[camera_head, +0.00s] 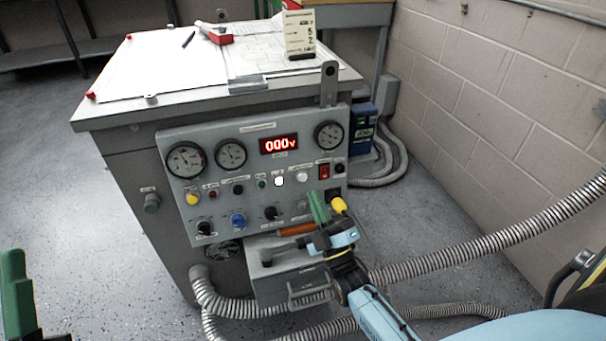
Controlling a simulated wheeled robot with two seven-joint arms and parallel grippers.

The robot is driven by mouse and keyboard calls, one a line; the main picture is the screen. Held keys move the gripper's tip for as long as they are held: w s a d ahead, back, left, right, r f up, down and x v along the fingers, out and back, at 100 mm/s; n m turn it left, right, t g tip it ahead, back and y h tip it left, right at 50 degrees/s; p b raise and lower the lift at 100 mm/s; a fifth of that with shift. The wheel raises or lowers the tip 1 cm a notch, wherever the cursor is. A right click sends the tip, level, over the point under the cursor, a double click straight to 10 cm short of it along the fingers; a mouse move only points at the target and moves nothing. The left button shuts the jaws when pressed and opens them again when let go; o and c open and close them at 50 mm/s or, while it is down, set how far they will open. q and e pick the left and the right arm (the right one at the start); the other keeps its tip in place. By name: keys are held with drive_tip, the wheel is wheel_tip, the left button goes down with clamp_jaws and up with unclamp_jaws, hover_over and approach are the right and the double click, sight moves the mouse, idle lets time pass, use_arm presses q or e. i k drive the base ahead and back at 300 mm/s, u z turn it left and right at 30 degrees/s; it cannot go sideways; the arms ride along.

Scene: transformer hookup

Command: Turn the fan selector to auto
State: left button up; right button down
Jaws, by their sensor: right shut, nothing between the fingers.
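The grey control panel (300,178) on the front of the cabinet carries several knobs. A black knob (204,228) is at its lower left, a blue knob (238,220) beside it, and another black knob (271,213) right of that. I cannot read which is the fan selector or where it points. My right gripper (319,207) is shut and empty, its green fingers up at the panel's lower right. It hides part of the panel there, and I cannot tell whether it touches it. Part of my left gripper (17,297) shows at the left edge; its opening is unclear.
Gauges and a red display (279,144) reading 000 sit on the upper panel. Drawings, a red block and an upright card (299,33) lie or stand on the cabinet top. A grey box (275,281) juts out below the panel. Ribbed hoses (500,238) cross the right side.

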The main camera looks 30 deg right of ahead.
sight(203, 229)
drive_tip(key=z, duration=0.1)
drive_tip(key=k, duration=1)
drive_tip(key=u, duration=0.1)
